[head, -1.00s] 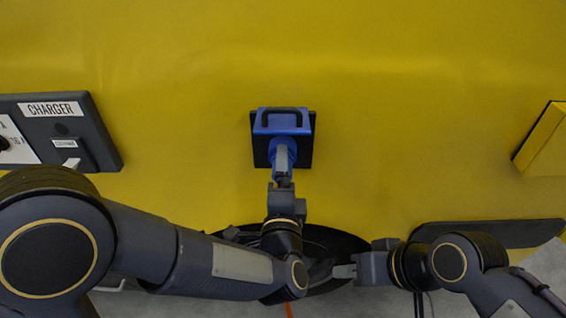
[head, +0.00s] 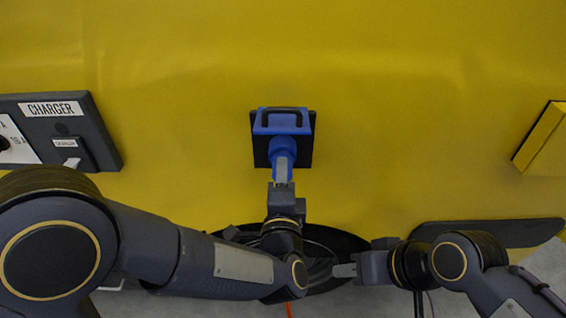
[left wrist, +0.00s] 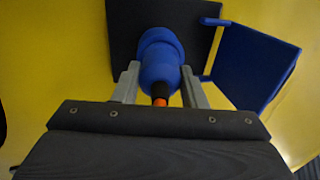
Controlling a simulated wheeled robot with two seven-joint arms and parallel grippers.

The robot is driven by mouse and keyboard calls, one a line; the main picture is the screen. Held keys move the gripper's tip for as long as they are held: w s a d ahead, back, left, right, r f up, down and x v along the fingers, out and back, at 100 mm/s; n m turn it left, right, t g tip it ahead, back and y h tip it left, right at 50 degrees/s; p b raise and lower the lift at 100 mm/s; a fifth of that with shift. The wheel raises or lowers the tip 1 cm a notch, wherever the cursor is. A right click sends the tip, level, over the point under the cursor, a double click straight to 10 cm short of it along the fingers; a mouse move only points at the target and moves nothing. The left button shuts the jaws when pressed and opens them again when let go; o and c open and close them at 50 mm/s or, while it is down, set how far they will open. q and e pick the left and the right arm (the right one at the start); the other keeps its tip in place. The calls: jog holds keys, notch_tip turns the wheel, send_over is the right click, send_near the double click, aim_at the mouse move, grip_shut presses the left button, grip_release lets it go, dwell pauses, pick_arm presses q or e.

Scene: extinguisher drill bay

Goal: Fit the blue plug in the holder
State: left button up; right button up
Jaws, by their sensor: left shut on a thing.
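The blue plug (head: 283,160) is at the lower front of the blue holder (head: 283,122), which sits on a black square plate on the yellow wall. My left gripper (head: 283,172) is shut on the plug. In the left wrist view the plug (left wrist: 160,70) lies between the two grey fingers, its far end against the blue collar in front of the black plate. I cannot tell how deep it sits. The holder's blue flap (left wrist: 252,65) stands open at the right. My right gripper (head: 345,271) is low, right of my left forearm; its finger gap is not clear.
A dark charger panel (head: 65,130) is on the wall at the left. A yellow box (head: 543,138) juts out at the right. A black oval opening (head: 340,245) lies behind my arms, and an orange cable (head: 289,310) hangs at the bottom. The wall beside the holder is clear.

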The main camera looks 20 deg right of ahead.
pick_arm(q)
jog(key=shift+r, duration=0.1)
jog(key=shift+c, duration=0.4)
jog(key=shift+s, duration=0.15)
jog(key=shift+v, duration=2.1)
jog(key=shift+v, duration=2.05)
